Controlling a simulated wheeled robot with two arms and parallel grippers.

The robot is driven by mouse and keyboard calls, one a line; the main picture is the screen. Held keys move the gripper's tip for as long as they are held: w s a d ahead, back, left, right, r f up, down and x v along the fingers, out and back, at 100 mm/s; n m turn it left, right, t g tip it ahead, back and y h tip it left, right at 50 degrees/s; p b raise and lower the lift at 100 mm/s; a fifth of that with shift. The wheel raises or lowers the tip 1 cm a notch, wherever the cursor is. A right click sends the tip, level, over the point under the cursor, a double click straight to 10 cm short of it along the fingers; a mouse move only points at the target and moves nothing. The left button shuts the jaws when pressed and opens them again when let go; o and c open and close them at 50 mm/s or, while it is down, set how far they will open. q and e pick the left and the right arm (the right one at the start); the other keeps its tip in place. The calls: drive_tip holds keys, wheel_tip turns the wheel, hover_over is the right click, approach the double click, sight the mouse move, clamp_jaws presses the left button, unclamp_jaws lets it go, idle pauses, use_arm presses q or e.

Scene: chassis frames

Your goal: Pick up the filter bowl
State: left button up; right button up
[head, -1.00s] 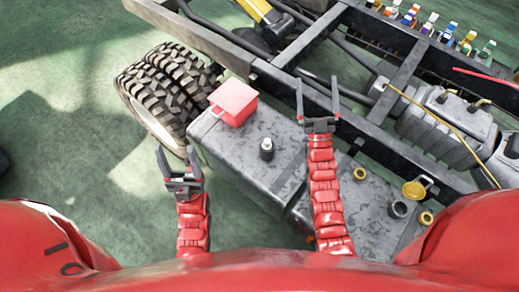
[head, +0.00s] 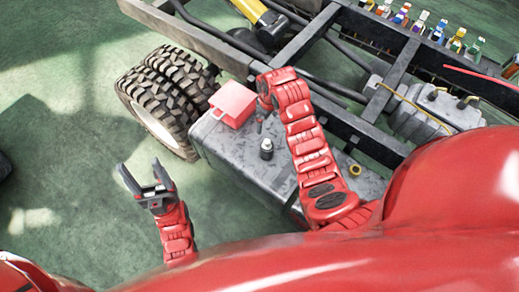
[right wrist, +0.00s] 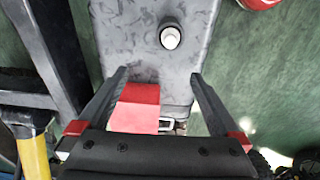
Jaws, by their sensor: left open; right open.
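A small dark canister with a pale top (head: 266,148), which looks like the filter bowl, stands upright on the grey tank (head: 225,153). It also shows from above in the right wrist view (right wrist: 170,38). My right gripper (right wrist: 158,77) is open and empty, with the canister beyond its fingertips. In the head view the right arm's bent end hides most of this gripper, close to the red box and the canister. My left gripper (head: 140,165) is open and empty over the green floor, left of the tank.
A red box (head: 233,103) sits on the tank beside my right gripper and shows between its fingers in the right wrist view (right wrist: 135,108). Large tyres (head: 165,100) and dark frame rails (head: 330,95) border the tank. A brass ring (head: 355,170) lies at right.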

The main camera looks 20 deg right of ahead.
drive_tip(key=shift+g, duration=0.5)
drive_tip(key=f+b, duration=0.3)
drive_tip(key=s+f+b, duration=0.1)
drive_tip(key=f+b, duration=0.5)
drive_tip(key=f, duration=0.1)
drive_tip(key=shift+s+a, duration=0.15)
drive_tip(key=shift+s, duration=0.15)
drive_tip(key=shift+f+p, duration=0.5)
drive_tip(key=shift+s+f+p, duration=0.1)
drive_tip(key=shift+f+p, duration=0.35)
drive_tip(key=shift+f, duration=0.15)
wheel_tip(320, 180, down, 3)
drive_tip(key=shift+p, duration=0.7)
drive_tip(key=shift+f, duration=0.8)
drive_tip(key=shift+c, duration=0.3)
